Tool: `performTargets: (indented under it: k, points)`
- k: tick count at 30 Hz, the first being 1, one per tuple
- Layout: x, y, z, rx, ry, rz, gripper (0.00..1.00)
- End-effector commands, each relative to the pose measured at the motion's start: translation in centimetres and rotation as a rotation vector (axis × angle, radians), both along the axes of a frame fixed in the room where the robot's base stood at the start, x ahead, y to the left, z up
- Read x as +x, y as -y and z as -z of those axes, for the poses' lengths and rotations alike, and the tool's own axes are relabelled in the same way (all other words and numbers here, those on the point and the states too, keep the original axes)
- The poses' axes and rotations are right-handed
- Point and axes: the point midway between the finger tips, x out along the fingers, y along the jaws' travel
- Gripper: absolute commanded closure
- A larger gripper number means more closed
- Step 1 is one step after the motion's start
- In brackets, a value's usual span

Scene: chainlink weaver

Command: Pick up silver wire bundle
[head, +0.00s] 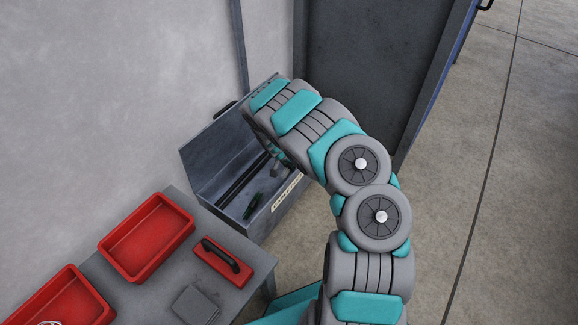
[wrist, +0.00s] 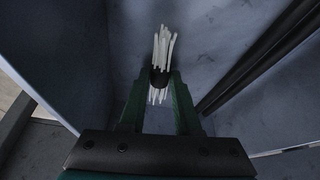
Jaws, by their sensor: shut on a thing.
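The silver wire bundle (wrist: 163,46) is a sheaf of thin, pale wires with a dark band around its middle. In the wrist view it stands between the green fingers of my gripper (wrist: 160,80), which are shut on it at the band. The wire ends stick out above and below the fingers. The bundle is within or just over the grey metal box (head: 219,160); I cannot tell if it touches the box. In the head view my arm reaches into the box and hides the bundle and most of the gripper.
Dark rods (head: 241,182) and a small green item (head: 252,205) lie in the box. A grey table (head: 183,255) at lower left holds a red tray (head: 148,237), another red tray (head: 62,300) and a red block with a black handle (head: 221,265). The floor at right is clear.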

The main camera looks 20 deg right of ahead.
Motion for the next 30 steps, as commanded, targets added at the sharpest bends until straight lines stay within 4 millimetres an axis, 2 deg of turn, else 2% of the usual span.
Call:
performTargets:
  k: [5, 12, 18, 23, 30]
  points:
    - [0.1, -0.1, -1.3, 0.0, 0.002, 0.001, 1.0]
    - [0.1, -0.1, -5.9, 0.001, 0.004, 0.002, 1.0]
    - [0.0, 0.0, -8.8, -0.001, 0.0, 0.001, 1.0]
    - [0.0, 0.0, -9.9, -0.001, 0.001, 0.0, 1.0]
    - [0.0, 0.0, -10.0, 0.0, 0.0, 0.0, 1.0]
